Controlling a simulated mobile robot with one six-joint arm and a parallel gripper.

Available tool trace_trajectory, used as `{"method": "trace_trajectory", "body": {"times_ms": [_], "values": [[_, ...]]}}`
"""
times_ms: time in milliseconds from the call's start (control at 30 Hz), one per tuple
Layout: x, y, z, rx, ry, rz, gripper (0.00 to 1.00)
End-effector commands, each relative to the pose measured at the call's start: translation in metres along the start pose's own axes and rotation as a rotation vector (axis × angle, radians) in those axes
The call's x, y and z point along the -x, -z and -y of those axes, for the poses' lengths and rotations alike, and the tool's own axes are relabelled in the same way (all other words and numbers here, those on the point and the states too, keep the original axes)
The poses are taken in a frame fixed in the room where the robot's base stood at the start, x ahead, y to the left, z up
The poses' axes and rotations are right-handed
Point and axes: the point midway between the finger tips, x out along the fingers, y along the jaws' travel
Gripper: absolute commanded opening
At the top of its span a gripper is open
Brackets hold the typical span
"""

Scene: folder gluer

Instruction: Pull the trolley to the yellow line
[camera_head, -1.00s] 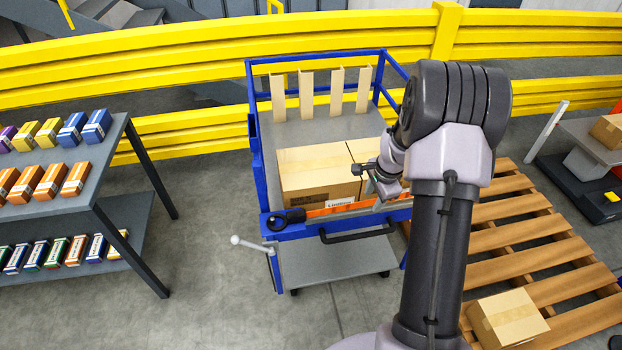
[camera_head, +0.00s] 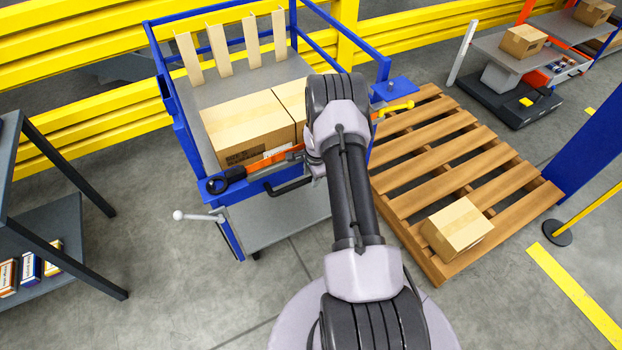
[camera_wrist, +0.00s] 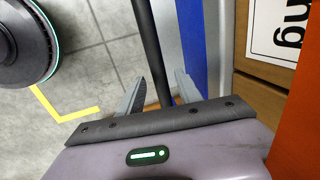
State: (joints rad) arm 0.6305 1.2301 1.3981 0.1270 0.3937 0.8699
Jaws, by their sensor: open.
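The trolley (camera_head: 290,225) is a blue-framed cart with a grey deck and cardboard boxes on it, standing left of centre in the head view. Its black handle (camera_head: 288,187) runs along the near side, partly hidden by my arm. In the wrist view the dark handle bar (camera_wrist: 148,45) passes between the two fingers of my gripper (camera_wrist: 160,77), which is open around it. No grip on the bar shows. My gripper is hidden behind my arm in the head view. A yellow line (camera_head: 575,295) lies on the floor at lower right; a yellow corner marking (camera_wrist: 62,112) shows in the wrist view.
A wooden pallet (camera_head: 410,215) with a carton (camera_head: 457,228) lies right of the trolley. A grey shelf (camera_head: 60,240) stands at left. A yellow barrier (camera_head: 90,100) runs behind. A post base (camera_head: 557,233) stands near the yellow line. Grey floor is open in front.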

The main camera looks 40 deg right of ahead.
Motion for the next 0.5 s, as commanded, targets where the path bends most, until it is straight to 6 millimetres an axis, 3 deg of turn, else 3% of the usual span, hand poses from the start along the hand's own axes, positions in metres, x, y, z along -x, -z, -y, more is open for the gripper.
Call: {"method": "trace_trajectory", "body": {"times_ms": [267,400,500], "values": [[-0.0009,0.0,0.0006,0.0,0.001,0.0,0.41],[-0.0009,0.0,0.0006,0.0,0.001,0.0,0.14],[-0.0009,-0.0001,0.0005,0.0,0.001,0.0,0.0]]}}
